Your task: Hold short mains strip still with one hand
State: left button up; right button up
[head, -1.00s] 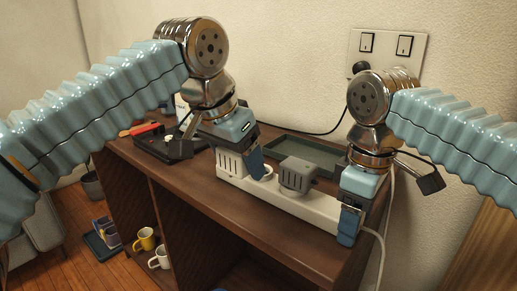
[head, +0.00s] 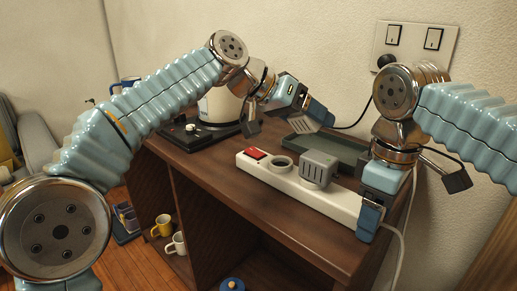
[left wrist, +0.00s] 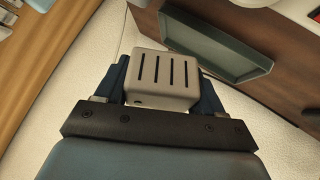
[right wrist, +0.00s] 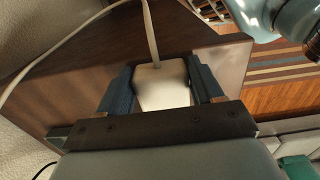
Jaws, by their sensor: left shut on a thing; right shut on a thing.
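The white mains strip (head: 327,201) lies along the tabletop, with a red switch (head: 255,154), an empty round socket (head: 281,164) and a grey slotted adapter (head: 319,168) plugged in beside it. My right gripper (head: 370,217) is shut on the strip's cable end; the right wrist view shows the white end (right wrist: 162,84) between the fingers. My left gripper (head: 314,117) is raised above and behind the strip, apart from it.
A dark green tray (head: 345,158) lies behind the strip against the wall. A pale round appliance (head: 220,106) stands at the table's far left on a black base (head: 188,137). A wall switch plate (head: 415,46) is above.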

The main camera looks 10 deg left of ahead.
jog(key=shift+f, duration=0.2)
pick_arm(q)
jog(key=w+d+f+n+t+h, duration=0.1)
jog(key=w+d+n+t+h, duration=0.2)
jog(key=w, duration=1.2)
jog(key=shift+h, duration=0.3)
jog(key=shift+s+a+f, duration=0.1)
jog(key=shift+a+f, duration=0.1)
jog(key=shift+f, duration=0.8)
jog(key=shift+w+a+f, duration=0.1)
jog(key=shift+a+f, duration=0.05)
jog(key=shift+f, duration=0.8)
jog(key=shift+s+a+f, duration=0.1)
jog(key=shift+a+f, duration=0.1)
jog(key=shift+f, duration=0.8)
jog(key=o, duration=1.1)
notch_tip(320, 180, up, 10)
jog(key=shift+s+r, duration=0.1)
